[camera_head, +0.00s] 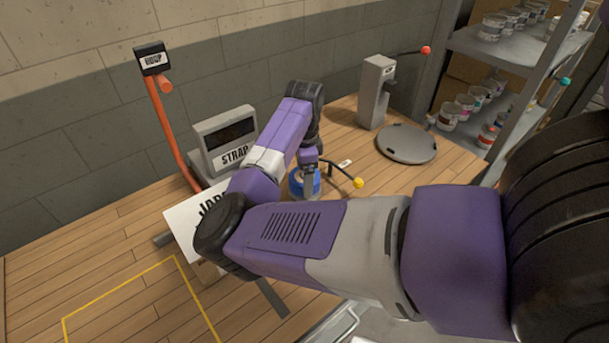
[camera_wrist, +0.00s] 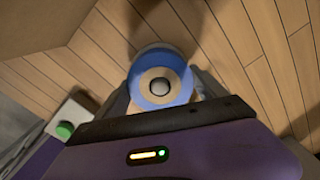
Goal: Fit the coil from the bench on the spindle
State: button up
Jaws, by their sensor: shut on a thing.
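A blue coil with a tan core (camera_wrist: 171,59) is between the two fingers of my gripper (camera_wrist: 162,82) in the wrist view. The fingers press on its sides. A round grey end, which looks like the spindle (camera_wrist: 159,87), shows in the middle of the coil's hole. In the head view the blue coil (camera_head: 296,185) is at the end of my arm, above or on the bench (camera_head: 115,235). My gripper (camera_head: 308,178) points down on it there. The coil's underside is hidden, so I cannot tell how far down the spindle it sits.
A lever with a yellow ball (camera_head: 357,183) stands just right of the coil. The STRAP display box (camera_head: 226,138) and an orange post (camera_head: 172,135) stand to the left. A grey round plate (camera_head: 407,143) and a grey stand (camera_head: 375,92) are behind right. Shelves with pots (camera_head: 465,103) stand at the right.

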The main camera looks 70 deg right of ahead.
jog(key=shift+f+b, duration=0.3)
jog(key=shift+f, duration=0.3)
jog(key=o, duration=1.5)
jog(key=shift+r+b, duration=0.4)
jog(key=shift+r, duration=3.55)
